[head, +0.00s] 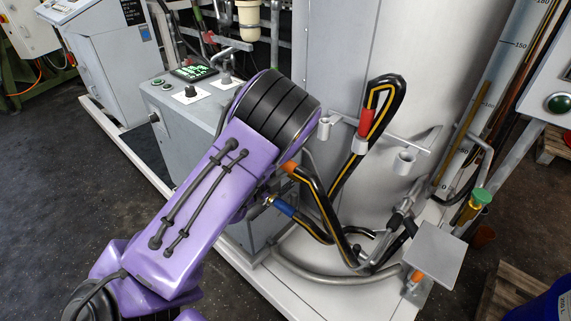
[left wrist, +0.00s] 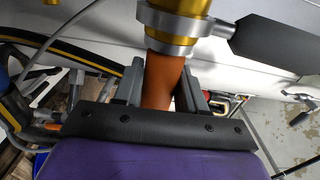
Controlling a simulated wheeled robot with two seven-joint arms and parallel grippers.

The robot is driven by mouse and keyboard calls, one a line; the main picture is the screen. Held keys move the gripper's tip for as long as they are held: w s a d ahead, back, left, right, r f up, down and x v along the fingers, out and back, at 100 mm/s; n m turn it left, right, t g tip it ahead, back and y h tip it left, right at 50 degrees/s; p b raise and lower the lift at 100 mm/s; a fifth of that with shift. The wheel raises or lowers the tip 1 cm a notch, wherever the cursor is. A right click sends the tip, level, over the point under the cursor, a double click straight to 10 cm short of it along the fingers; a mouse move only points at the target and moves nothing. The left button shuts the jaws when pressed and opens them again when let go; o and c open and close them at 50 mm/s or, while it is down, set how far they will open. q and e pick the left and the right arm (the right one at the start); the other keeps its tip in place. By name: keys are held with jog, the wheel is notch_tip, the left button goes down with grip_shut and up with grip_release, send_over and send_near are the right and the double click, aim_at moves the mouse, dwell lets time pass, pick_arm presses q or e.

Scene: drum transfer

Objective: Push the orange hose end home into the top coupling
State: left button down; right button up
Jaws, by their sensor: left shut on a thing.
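In the left wrist view the orange hose end (left wrist: 163,84) stands between the fingers of my left gripper (left wrist: 161,92), which is shut on it. Its tip meets the silver collar of a gold coupling (left wrist: 178,22) at the top of that view, in line with it. How deep it sits inside the collar is hidden. In the head view a short piece of the orange hose end (head: 289,167) shows at the edge of my purple arm. The arm hides the gripper and this coupling there. My right gripper is in neither view.
A blue hose end (head: 285,207) is at a brass fitting below the orange one. A red hose end (head: 366,122) stands in a holder by an empty holder (head: 404,161). A grey control box (head: 185,115) is behind my arm. Black hoses with yellow stripes loop at the right.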

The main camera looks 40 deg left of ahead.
pick_arm(q)
jog(key=shift+a+r, duration=0.15)
jog(key=c, duration=0.6)
grip_release()
jog(key=shift+a, duration=0.1)
jog(key=shift+o, duration=0.2)
jog(key=shift+s+f, duration=0.1)
jog(key=shift+f, duration=0.1)
jog(key=s, duration=1)
jog(key=shift+s+a, duration=0.15)
jog(key=shift+a, duration=0.2)
